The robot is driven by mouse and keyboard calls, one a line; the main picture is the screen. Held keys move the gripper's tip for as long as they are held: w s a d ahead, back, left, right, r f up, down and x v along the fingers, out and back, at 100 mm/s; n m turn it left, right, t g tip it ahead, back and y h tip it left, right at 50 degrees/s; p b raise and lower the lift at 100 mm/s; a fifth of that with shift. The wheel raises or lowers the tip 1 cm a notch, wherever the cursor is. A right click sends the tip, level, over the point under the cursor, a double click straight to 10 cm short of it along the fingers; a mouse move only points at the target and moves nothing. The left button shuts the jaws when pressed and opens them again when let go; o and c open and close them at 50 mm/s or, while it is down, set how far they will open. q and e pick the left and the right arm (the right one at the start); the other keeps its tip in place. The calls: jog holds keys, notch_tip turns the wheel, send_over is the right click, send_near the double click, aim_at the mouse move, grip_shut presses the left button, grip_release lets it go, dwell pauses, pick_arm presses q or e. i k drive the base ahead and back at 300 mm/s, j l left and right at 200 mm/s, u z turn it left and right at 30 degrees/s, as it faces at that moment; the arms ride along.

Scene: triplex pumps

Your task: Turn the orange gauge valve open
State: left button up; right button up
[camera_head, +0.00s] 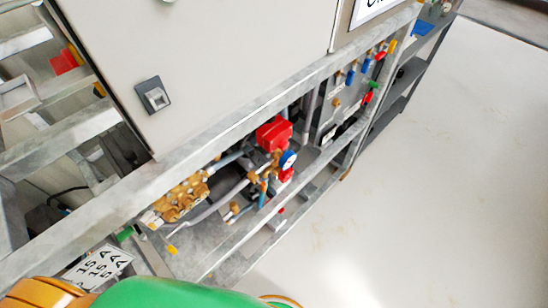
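A small round gauge (288,159) with a blue rim and white face sits on the pump unit inside the grey metal frame, near the middle of the view. Orange-brown fittings (253,178) and thin pipes are beside it. The orange gauge valve cannot be clearly picked out among these small parts, and whether it is open or shut cannot be told. Neither of my grippers can be made out in this view.
A red block (273,134) sits just above the gauge. A brass-coloured pump head (180,198) lies to the left. A grey frame rail (225,118) runs diagonally above them, under a large cabinet (220,60). The pale floor (440,190) at right is clear.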

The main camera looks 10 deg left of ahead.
aim_at(263, 186)
jog(key=i+l+u, duration=0.2)
jog(key=l+u, duration=0.25)
jog(key=i+l+u, duration=0.1)
jog(key=l+u, duration=0.85)
jog(key=l, duration=0.25)
jog(key=k+l+u, duration=0.1)
jog(key=l+u, duration=0.35)
jog(key=l, duration=0.15)
